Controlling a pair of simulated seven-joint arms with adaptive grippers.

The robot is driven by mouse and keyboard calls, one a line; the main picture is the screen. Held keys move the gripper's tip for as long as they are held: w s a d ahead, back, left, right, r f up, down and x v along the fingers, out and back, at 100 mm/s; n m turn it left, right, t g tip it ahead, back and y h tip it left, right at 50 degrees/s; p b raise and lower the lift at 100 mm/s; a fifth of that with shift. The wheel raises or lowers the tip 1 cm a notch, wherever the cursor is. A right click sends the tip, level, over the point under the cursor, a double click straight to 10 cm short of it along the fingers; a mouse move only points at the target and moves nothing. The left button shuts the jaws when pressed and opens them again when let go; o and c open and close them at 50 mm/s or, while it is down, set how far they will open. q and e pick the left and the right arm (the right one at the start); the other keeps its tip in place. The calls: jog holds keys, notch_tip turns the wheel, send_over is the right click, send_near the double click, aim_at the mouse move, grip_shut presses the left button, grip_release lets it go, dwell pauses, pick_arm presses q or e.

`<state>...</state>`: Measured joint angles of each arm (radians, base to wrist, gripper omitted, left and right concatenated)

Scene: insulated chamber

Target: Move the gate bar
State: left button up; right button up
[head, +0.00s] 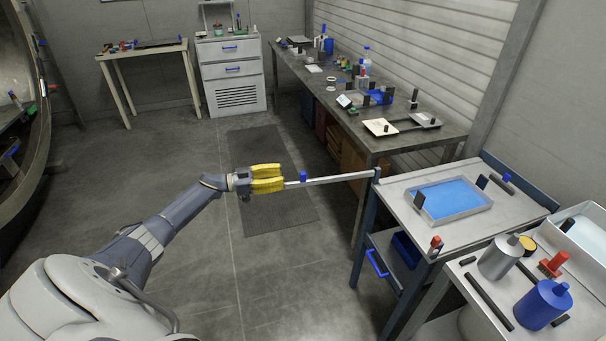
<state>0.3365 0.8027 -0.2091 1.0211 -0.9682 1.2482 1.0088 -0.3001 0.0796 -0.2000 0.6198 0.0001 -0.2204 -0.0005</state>
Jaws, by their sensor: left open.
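The gate bar (340,178) is a thin pale bar running left from the corner post of a blue-framed cart at the right, roughly level. A small blue knob (303,176) stands on it near its left end. My left gripper (281,178), with yellow fingers, is open at the bar's left end, just left of the blue knob. I cannot tell whether the fingers touch the bar or whether its end lies between them. My right gripper is out of view.
The blue-framed cart (508,214) holds a tray with a blue surface (450,197). A bench (452,136) with many small items runs along the right wall. A second cart with bottles (500,262) stands at lower right. Open floor and a dark mat (262,150) lie around the gripper.

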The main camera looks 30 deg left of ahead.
aim_at(303, 173)
pick_arm(q)
jog(key=x, duration=0.8)
jog(key=shift+w+d+f, duration=0.1)
jog(key=shift+w+d, duration=0.1)
grip_shut()
dwell(0.5)
